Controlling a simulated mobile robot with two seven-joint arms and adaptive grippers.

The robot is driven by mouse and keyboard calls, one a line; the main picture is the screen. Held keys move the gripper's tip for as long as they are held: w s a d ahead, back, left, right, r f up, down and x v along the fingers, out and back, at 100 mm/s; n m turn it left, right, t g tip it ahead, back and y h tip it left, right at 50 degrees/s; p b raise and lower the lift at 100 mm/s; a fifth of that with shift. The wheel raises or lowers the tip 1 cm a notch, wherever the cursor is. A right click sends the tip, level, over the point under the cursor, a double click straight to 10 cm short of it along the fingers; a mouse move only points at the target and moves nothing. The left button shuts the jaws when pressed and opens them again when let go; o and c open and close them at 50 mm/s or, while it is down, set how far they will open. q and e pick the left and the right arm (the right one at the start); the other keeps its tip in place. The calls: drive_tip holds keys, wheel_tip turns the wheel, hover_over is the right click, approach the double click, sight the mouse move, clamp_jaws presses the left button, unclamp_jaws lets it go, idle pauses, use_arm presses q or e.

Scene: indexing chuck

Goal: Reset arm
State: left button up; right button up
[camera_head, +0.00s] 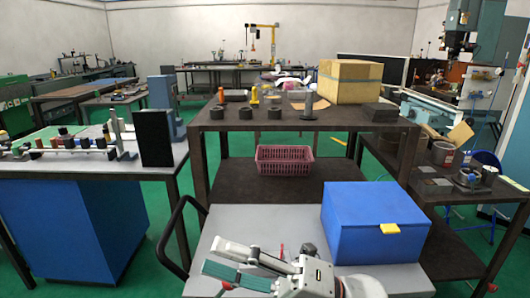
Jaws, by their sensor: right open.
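My right gripper (214,258) is at the bottom of the head view, above the grey top of a cart (232,219). Its two fingers point left and stand apart, with nothing seen between them. My right arm runs from the gripper to the bottom edge. My left gripper and left arm are not in view.
A blue box with a yellow latch (372,222) stands on the cart, right of my gripper. Behind are a dark shelf table (212,126) with a cardboard box (349,81), and a pink basket (283,160) on its lower shelf. A workbench (100,166) stands left.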

drive_tip(key=w+d+f+m+t+h, duration=0.4)
drive_tip(key=d+f+m+t+h, duration=0.3)
drive_tip(key=f+m, duration=0.5)
drive_tip(key=w+d+f+m+t+h, duration=0.4)
drive_tip(key=d+f+m+t+h, duration=0.35)
drive_tip(key=m, duration=0.55)
drive_tip(key=s+d+f+m+g+h+p, duration=0.1)
drive_tip(key=s+d+f+m, duration=0.3)
drive_tip(key=f, duration=0.8)
drive_tip(key=s+d+f+m+g+h+p, duration=0.1)
drive_tip(key=s+d+f+m+g+h, duration=0.3)
drive_tip(key=s+d+f, duration=0.4)
drive_tip(key=s+f+m, duration=0.1)
drive_tip(key=s+f, duration=0.3)
drive_tip(key=shift+s+f+p, duration=0.3)
drive_tip(key=shift+s, duration=0.05)
